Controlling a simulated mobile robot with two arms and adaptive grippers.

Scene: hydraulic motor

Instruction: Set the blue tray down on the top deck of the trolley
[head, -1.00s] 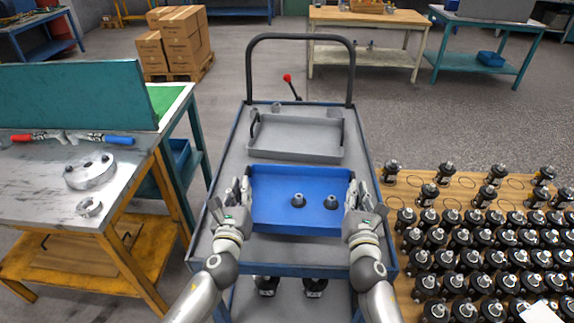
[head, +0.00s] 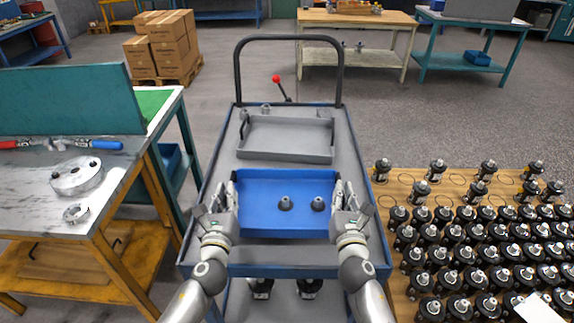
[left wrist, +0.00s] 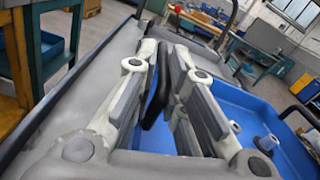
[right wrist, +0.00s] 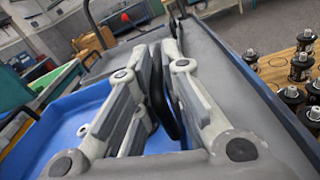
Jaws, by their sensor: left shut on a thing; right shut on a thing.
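The blue tray (head: 262,218) is over the near half of the trolley's grey top deck (head: 218,166); I cannot tell if it touches the deck. My right gripper (head: 341,195) is shut on the right handle, seen dark between the fingers in the right wrist view (right wrist: 160,97). The tray looks about level.
A grey tray (head: 285,137) lies on the deck's far half, just beyond the blue tray. The trolley's black push handle (head: 289,40) rises at the far end. A workbench (head: 50,200) stands at left. A wooden surface with several black motors (head: 480,230) is at right.

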